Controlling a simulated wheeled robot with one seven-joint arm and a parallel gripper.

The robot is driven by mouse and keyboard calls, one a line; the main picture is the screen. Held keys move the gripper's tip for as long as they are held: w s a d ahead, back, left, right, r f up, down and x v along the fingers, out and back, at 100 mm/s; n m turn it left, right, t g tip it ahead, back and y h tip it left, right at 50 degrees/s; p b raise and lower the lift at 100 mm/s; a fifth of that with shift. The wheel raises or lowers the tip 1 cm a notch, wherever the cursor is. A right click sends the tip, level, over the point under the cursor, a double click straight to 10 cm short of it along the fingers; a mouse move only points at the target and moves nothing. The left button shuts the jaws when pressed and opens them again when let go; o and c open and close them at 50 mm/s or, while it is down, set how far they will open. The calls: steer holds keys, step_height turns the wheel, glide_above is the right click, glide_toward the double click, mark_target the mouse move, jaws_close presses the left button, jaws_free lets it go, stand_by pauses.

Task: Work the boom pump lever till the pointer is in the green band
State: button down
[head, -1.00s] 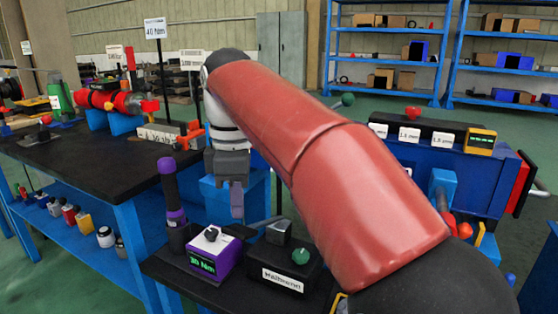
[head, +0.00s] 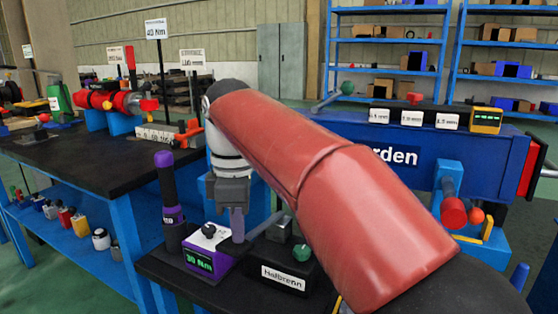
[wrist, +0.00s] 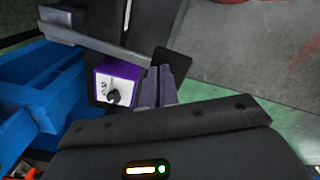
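My gripper (head: 237,222) points down above the dark front bench, beside a purple-and-white box (head: 208,250) with a green "30 Nm" readout. In the wrist view the fingers (wrist: 160,86) are close together, with no object plainly held between them. A grey bar (head: 258,229) runs just below and beside the fingertips; it also crosses the wrist view (wrist: 100,42). I cannot tell whether they touch, or whether this bar is the pump lever. A block labelled "Halbrenn" (head: 283,278) with a green knob stands right of the bar. No pointer or green band can be made out.
A large blue housing (head: 440,175) with a label ending "rden" stands behind my red arm at right, with thickness labels and a lit yellow box (head: 486,120) on top. A dark workbench (head: 90,160) with tools stands at left. Blue shelves (head: 388,70) are at the back.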

steer(key=shift+f+b, duration=0.65)
steer(key=shift+f, duration=0.7)
step_height(320, 180, up, 8)
steer(key=p, duration=0.8)
steer(key=shift+f, duration=0.1)
step_height(320, 180, up, 2)
steer(key=shift+r+p, duration=0.1)
steer(key=shift+p, duration=0.4)
steer(key=shift+f+b, duration=3.3)
steer(key=shift+f, duration=1.65)
step_height(320, 180, up, 5)
steer(key=p, duration=0.5)
steer(key=shift+w+r+p, duration=0.1)
steer(key=shift+r+p, duration=0.05)
steer(key=shift+p, duration=0.15)
step_height(320, 180, up, 2)
steer(key=shift+r+p, duration=0.1)
steer(key=shift+p, duration=0.5)
steer(key=shift+r, duration=1.15)
